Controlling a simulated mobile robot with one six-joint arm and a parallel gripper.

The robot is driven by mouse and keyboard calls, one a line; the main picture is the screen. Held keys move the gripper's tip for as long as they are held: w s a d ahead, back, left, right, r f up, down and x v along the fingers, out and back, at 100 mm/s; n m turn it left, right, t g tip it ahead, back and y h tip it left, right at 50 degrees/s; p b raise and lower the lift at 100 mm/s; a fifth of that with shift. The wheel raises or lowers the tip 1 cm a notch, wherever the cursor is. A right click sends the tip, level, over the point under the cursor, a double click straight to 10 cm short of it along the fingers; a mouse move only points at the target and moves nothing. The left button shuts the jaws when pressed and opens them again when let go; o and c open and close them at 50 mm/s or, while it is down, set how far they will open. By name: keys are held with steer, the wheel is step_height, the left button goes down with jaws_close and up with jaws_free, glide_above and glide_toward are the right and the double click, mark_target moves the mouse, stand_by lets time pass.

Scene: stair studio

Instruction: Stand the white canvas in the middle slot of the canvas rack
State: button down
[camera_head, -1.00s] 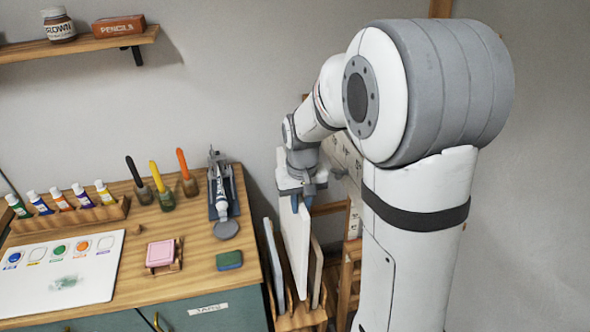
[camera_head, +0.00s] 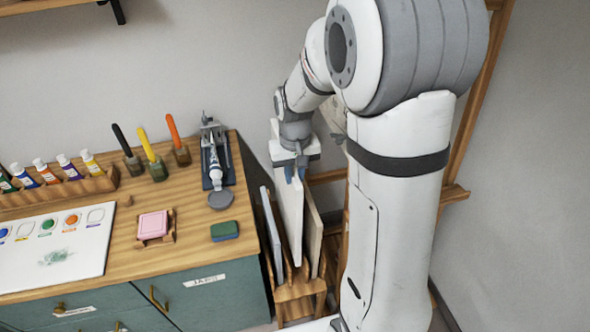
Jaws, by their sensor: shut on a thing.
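The white canvas (camera_head: 289,215) stands upright under my gripper (camera_head: 292,172), which is shut on its top edge. The canvas rack (camera_head: 300,290) is a wooden stand on the floor beside the cabinet. A grey-blue canvas (camera_head: 271,232) stands in the rack to the left of the white canvas, and a beige canvas (camera_head: 313,232) stands to the right. The white canvas is between these two, in line with the middle slot. Its lower edge is low among the rack's parts, but I cannot tell whether it rests on the rack's bottom.
A wooden-topped green cabinet (camera_head: 205,285) stands close on the left, with a green sponge (camera_head: 225,231), a pink block (camera_head: 153,224), brushes and paint tubes on it. A wooden easel (camera_head: 470,110) stands behind my arm at the right. A shelf (camera_head: 50,6) is at the upper left.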

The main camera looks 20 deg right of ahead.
steer(key=shift+f+b, duration=4.65)
steer(key=shift+f, duration=1.9)
steer(key=shift+f+b, duration=0.4)
steer(key=shift+f, duration=0.05)
steer(key=c, duration=1.3)
jaws_free()
steer(key=shift+o, duration=0.2)
step_height(320, 180, up, 8)
steer(key=shift+f, duration=0.15)
